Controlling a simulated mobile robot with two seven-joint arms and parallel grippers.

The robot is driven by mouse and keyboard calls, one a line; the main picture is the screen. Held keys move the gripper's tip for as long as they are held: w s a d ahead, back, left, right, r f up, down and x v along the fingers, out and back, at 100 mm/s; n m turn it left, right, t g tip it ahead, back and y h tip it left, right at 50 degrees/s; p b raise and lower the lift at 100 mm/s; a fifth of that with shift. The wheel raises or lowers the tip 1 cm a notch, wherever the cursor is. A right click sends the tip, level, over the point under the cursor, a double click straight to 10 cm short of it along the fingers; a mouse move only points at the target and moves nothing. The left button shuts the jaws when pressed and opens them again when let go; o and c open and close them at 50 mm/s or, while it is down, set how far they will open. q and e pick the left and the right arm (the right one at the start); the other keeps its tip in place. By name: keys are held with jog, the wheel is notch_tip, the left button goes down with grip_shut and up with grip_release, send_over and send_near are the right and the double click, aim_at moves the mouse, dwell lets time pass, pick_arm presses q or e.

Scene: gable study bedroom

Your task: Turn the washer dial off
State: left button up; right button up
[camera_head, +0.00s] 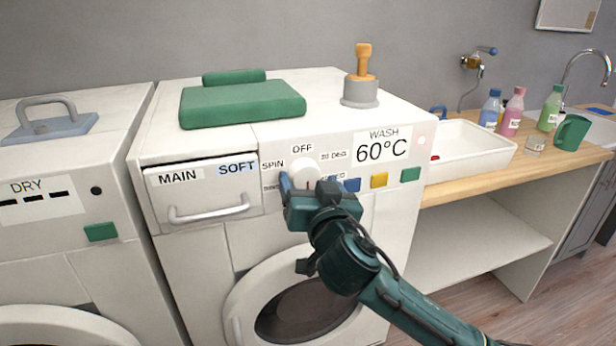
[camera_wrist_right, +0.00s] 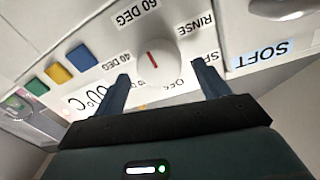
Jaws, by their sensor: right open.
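The washer dial (camera_head: 305,168) is a round white knob on the washer's front panel, partly hidden behind my right gripper in the head view. In the wrist view the dial (camera_wrist_right: 157,62) has a red line on its face, roughly along the axis through the OFF label (camera_wrist_right: 173,85); which end is the pointer I cannot tell. Labels for SPIN, RINSE, 60 DEG and 40 DEG surround it. My right gripper (camera_head: 308,186) is open in front of the dial. Its blue fingers (camera_wrist_right: 160,72) stand one to each side of the knob, with gaps visible. My left gripper is not in view.
The washer (camera_head: 220,235) has a drawer with a handle (camera_head: 208,211) left of the dial, and blue, yellow (camera_head: 379,180) and green buttons right of it. The dryer (camera_head: 60,250) stands left.

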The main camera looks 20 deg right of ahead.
jog(key=shift+w, duration=0.85)
jog(key=shift+c, duration=0.2)
jog(key=c, duration=0.9)
